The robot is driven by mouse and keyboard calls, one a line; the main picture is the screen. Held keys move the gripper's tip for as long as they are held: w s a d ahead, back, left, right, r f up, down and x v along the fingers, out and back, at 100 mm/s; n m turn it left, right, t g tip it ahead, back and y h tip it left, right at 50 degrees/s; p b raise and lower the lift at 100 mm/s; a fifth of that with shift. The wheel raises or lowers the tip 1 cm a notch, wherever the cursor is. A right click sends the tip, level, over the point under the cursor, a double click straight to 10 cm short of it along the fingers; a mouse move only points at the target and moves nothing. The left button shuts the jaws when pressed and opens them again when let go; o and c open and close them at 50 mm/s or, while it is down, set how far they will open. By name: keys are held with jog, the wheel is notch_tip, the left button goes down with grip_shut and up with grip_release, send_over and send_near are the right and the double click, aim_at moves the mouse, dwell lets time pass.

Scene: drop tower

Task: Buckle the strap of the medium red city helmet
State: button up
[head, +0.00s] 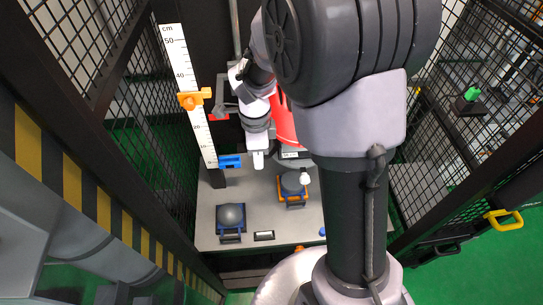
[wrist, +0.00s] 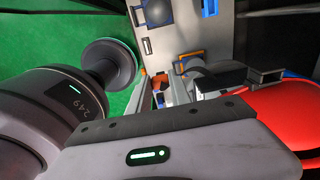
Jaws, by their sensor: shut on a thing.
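The red helmet (head: 284,122) shows in the head view as a red curve, largely hidden behind my arm. In the wrist view its smooth red shell (wrist: 285,108) fills the right edge, beside my gripper (wrist: 165,95). My gripper is shut, with its tips close to the helmet's side; in the head view its end (head: 258,160) points down just left of the helmet. What it grips is small and mostly hidden, seemingly part of the strap. The buckle is not clear in either view, and I cannot tell whether it is joined.
A grey base plate (head: 265,222) lies below, carrying a blue-framed dome (head: 231,216) and an orange-framed dome (head: 292,184). A white centimetre scale (head: 181,65) with an orange slider (head: 193,99) and a blue slider (head: 230,161) stands left. Mesh cage walls (head: 473,125) enclose the space.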

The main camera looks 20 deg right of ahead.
jog(key=w+d+r+p, duration=0.1)
jog(key=w+r+p, duration=0.2)
jog(key=w, duration=0.1)
jog(key=w+d+r+p, duration=0.2)
jog(key=w+r+p, duration=0.1)
jog(key=w+p, duration=0.1)
jog(key=w+d+r+p, duration=0.1)
jog(key=w+r+p, duration=0.2)
jog(key=w+p, duration=0.1)
jog(key=shift+w+d+r, duration=0.25)
jog(key=shift+w+d, duration=0.05)
jog(key=shift+d, duration=0.1)
dwell(0.4)
dwell(0.6)
jog(key=shift+f+b, duration=0.3)
jog(key=shift+f, duration=0.1)
jog(key=shift+f+b, duration=1.1)
jog(key=shift+f, duration=0.15)
